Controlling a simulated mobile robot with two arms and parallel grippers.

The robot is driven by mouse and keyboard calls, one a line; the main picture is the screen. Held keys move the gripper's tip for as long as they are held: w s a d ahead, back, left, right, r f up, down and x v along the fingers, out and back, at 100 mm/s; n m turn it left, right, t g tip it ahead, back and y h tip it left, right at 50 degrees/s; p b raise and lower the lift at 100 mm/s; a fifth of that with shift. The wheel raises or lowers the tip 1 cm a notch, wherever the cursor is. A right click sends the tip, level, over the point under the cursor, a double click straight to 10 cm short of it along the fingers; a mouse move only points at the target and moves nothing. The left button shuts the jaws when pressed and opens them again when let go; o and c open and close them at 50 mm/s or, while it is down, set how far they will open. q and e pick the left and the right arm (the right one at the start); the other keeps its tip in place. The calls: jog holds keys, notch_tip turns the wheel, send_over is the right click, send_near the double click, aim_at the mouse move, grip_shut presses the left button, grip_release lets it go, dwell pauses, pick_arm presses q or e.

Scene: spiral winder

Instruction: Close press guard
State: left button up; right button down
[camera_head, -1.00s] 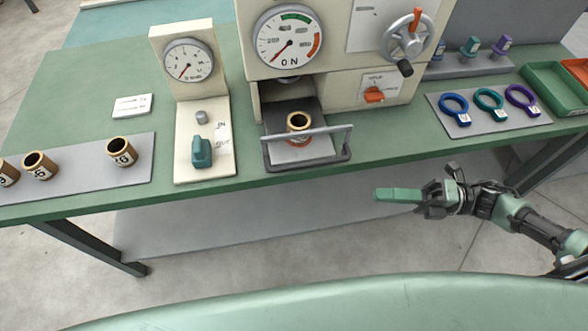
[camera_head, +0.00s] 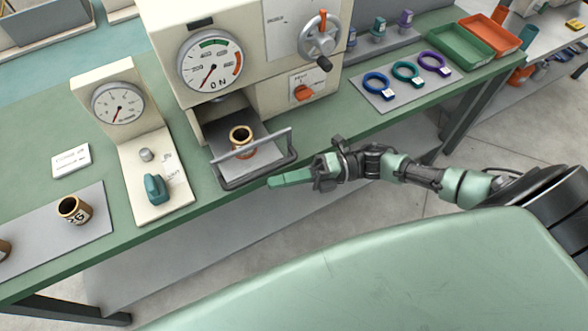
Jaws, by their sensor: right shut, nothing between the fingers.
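The press (camera_head: 170,45) stands on the green bench, with a round dial on its front. Its guard (camera_head: 262,166), a grey bar frame, lies low at the front of the press opening, around the front of the plate. A brown ring-shaped part (camera_head: 242,147) stands upright on the press plate behind the guard bar. My right gripper (camera_head: 278,182) is shut and empty, its green fingers pointing left, just in front of the guard's lower right part. I cannot tell whether they touch. My left gripper is not in view.
A gauge stand (camera_head: 120,105) with a teal knob (camera_head: 155,188) is left of the press. A brown part (camera_head: 75,209) stands on a grey mat at left. Coloured rings lie on a mat (camera_head: 393,101) at right, near a green tray (camera_head: 459,58).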

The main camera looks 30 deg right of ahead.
jog(key=shift+w, duration=0.5)
